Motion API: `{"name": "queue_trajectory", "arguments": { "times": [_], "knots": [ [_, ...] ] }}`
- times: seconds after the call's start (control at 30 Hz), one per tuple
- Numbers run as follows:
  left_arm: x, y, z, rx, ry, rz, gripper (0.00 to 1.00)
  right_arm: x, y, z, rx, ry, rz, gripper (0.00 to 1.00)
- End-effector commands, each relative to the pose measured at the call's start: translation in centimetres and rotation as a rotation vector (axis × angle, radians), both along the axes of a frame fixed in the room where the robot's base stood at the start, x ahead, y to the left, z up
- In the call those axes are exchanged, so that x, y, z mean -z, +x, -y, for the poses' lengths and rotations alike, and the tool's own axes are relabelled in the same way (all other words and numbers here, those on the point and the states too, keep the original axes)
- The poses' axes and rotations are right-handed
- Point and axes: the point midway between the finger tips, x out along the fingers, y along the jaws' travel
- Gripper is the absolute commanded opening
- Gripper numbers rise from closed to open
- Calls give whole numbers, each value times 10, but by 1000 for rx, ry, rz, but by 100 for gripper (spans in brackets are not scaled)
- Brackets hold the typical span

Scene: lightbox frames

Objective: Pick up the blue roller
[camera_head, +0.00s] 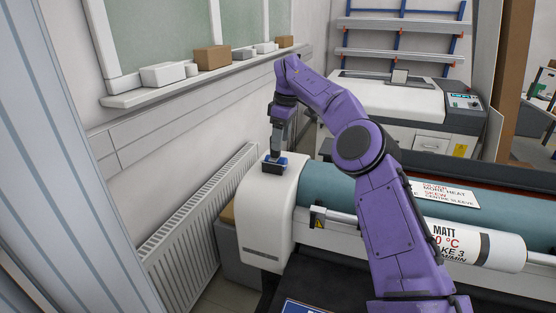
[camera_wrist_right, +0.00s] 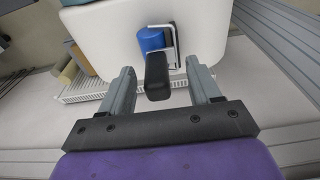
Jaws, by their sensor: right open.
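The blue roller (camera_head: 268,167) sits on top of the white end housing of the large machine in the head view. In the right wrist view, its blue cylinder (camera_wrist_right: 151,40) lies in a thin metal frame, and its black handle (camera_wrist_right: 157,80) points up toward the camera. My right gripper (camera_head: 277,152) reaches down over the roller from above. In the wrist view, the open fingers of this gripper (camera_wrist_right: 160,68) stand on either side of the black handle, with a visible gap on each side. My left gripper is not in view.
The white housing (camera_head: 262,215) joins a long teal roll (camera_head: 330,190) and a printed white roll (camera_head: 500,247) on the right. A radiator (camera_head: 190,225) and a ledge (camera_head: 215,75) with small boxes line the left wall. Another machine (camera_head: 395,100) stands behind.

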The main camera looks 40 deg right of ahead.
Motion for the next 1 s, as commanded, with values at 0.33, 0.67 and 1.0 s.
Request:
{"name": "queue_trajectory", "arguments": {
  "times": [0.33,0.67,1.0],
  "knots": [
    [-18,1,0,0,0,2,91,46,13,0,0,-2,-6,62],
    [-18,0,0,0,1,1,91,46,13,0,-1,-2,-6,7],
    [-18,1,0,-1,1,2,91,44,13,0,-1,-2,-7,6]
  ]
}}
